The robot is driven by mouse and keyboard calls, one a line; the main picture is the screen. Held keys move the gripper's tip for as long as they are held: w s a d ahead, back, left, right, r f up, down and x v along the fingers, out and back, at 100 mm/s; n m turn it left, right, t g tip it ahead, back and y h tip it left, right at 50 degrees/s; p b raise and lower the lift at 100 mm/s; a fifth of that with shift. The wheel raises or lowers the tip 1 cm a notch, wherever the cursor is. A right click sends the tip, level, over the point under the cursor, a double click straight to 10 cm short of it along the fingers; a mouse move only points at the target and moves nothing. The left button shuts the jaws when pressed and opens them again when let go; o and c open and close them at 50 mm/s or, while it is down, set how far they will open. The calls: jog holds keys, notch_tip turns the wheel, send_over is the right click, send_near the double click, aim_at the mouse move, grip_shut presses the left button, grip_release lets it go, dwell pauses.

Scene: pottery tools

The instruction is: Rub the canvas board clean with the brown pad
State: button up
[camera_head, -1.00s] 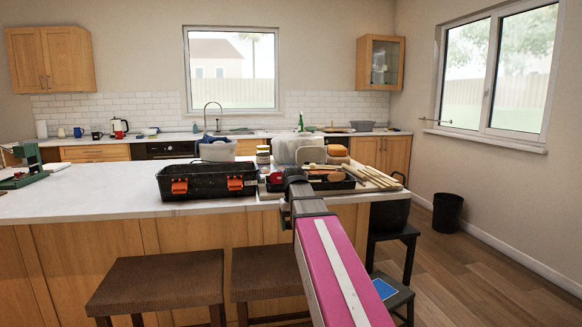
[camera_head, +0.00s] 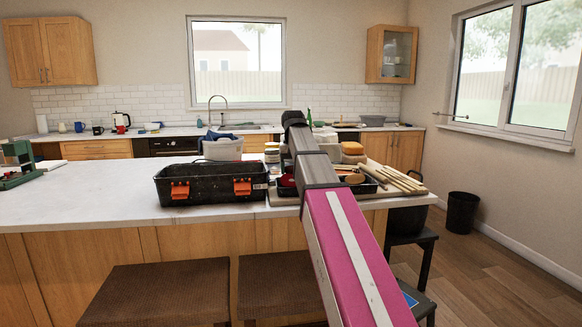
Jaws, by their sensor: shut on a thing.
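My arm reaches forward over the island counter, and its dark far joint is raised above the counter. My gripper's fingers are hidden beyond the arm, so I cannot see what they hold. No brown pad can be picked out with certainty. A flat pale tan board (camera_head: 285,198) lies on the counter under a black tray (camera_head: 368,187) of tools; I cannot tell whether it is the canvas board. An orange-brown block (camera_head: 352,148) sits behind the tray.
A black toolbox (camera_head: 212,184) with orange latches stands left of the tray. Wooden sticks (camera_head: 400,180) lie at the right. A white tub (camera_head: 222,149) and jars (camera_head: 271,154) stand behind. Stools (camera_head: 160,290) stand in front.

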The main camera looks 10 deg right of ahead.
jog(key=shift+w+f, duration=0.1)
jog(key=shift+f, duration=3.05)
jog(key=o, duration=1.3)
